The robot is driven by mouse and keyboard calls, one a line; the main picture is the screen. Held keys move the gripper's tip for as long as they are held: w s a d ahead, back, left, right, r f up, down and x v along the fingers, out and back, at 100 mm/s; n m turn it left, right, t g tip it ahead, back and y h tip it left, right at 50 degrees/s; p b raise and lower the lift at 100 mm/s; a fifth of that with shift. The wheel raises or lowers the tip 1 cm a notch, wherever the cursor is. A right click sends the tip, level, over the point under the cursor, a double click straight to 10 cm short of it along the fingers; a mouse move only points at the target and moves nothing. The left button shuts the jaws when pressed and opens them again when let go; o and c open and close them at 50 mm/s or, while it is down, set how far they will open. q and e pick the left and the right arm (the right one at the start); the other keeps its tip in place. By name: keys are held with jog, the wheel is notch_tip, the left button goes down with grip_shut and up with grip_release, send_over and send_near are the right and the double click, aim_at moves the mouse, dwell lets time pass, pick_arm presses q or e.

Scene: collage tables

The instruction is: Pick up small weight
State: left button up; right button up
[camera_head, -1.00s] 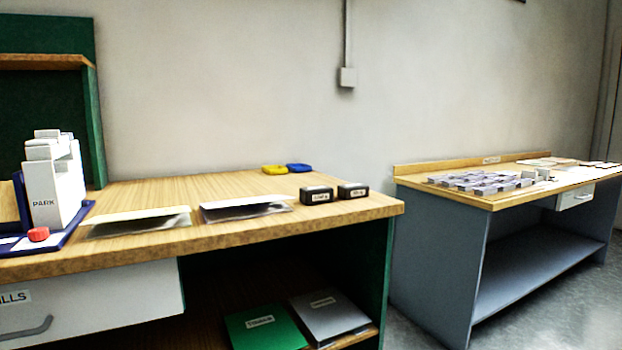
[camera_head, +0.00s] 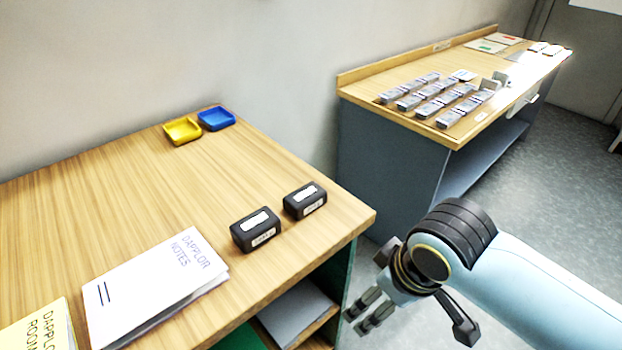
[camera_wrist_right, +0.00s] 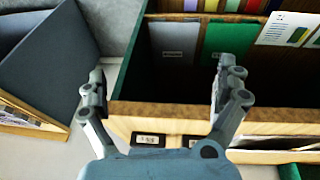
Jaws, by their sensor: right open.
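Two black blocks with white labels stand side by side near the right end of the wooden table in the head view: a left block (camera_head: 256,230) and a right block (camera_head: 305,200). Their lettering is too small to read, so I cannot tell which is the small weight. My right gripper (camera_head: 362,316) is open and empty, beyond the table's right edge and lower right of the blocks. In the right wrist view its spread fingers (camera_wrist_right: 162,70) frame the table's shelf opening, with two dark labelled shapes (camera_wrist_right: 148,139) below. My left gripper is not in view.
A white notes booklet (camera_head: 155,285) and a yellowish booklet (camera_head: 40,330) lie left of the blocks. Yellow (camera_head: 182,131) and blue (camera_head: 216,119) trays sit at the back. A second table (camera_head: 375,82) with grey strips stands beyond a gap. Table room behind the blocks is clear.

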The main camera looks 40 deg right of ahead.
jog(key=w+r+t+p, duration=0.1)
jog(key=w+r+p, duration=0.45)
jog(key=r, duration=0.75)
jog(key=y, duration=0.1)
send_over(305, 194)
jog(key=s, duration=0.2)
jog(key=f, duration=0.5)
jog(key=shift+w+d+f, duration=0.2)
jog(key=shift+f, duration=0.05)
jog(key=shift+t, duration=0.3)
jog(key=x, duration=0.4)
jog(key=shift+s+a+f, duration=0.1)
jog(key=shift+s+f, duration=0.05)
jog(key=shift+f, duration=0.35)
jog(key=shift+w+f, duration=0.25)
jog(key=shift+f, duration=0.25)
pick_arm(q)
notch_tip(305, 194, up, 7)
pick_arm(e)
jog(key=c, duration=1.5)
